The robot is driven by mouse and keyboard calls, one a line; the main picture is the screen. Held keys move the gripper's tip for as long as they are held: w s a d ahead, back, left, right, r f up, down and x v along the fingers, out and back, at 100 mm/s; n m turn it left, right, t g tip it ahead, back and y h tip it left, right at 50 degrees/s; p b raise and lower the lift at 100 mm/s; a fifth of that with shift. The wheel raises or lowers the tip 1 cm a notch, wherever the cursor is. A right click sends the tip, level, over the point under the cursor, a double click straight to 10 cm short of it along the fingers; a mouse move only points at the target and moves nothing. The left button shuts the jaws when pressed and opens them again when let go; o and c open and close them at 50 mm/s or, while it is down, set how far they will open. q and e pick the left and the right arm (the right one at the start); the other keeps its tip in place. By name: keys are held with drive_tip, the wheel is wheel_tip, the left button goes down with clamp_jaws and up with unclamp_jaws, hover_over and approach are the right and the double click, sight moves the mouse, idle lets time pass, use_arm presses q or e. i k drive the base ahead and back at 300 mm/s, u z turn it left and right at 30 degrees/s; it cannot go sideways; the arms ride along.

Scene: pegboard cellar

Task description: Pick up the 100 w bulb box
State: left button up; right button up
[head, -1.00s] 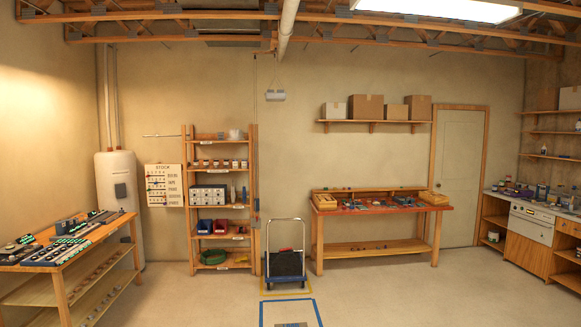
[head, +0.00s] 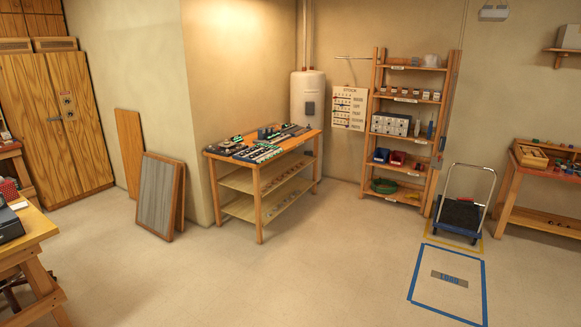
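A wooden shelving unit (head: 447,105) stands against the back wall, right of centre. A row of small boxes or containers (head: 402,92) sits on its second shelf from the top. They are too small to read, so I cannot tell whether one is the 100 w bulb box. Neither of my grippers shows in the head view.
A display table (head: 258,179) stands left of the shelving, before a water heater (head: 308,96). A platform trolley (head: 460,215) stands right of the shelving, behind a blue floor outline (head: 484,278). Panels (head: 157,196) lean at left. The middle floor is clear.

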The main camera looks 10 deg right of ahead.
sight(427, 92)
drive_tip(key=z, duration=0.95)
drive_tip(key=i, duration=1.95)
drive_tip(key=z, duration=0.95)
drive_tip(key=i, duration=2.05)
drive_tip(key=u, duration=0.25)
drive_tip(key=i, duration=2)
drive_tip(key=u, duration=0.5)
drive_tip(key=i, duration=0.7)
drive_tip(key=u, duration=0.45)
drive_tip(key=k, duration=0.35)
drive_tip(key=u, duration=1.5)
drive_tip(key=i, duration=2.45)
drive_tip(key=z, duration=0.4)
drive_tip(key=i, duration=1)
drive_tip(key=z, duration=0.65)
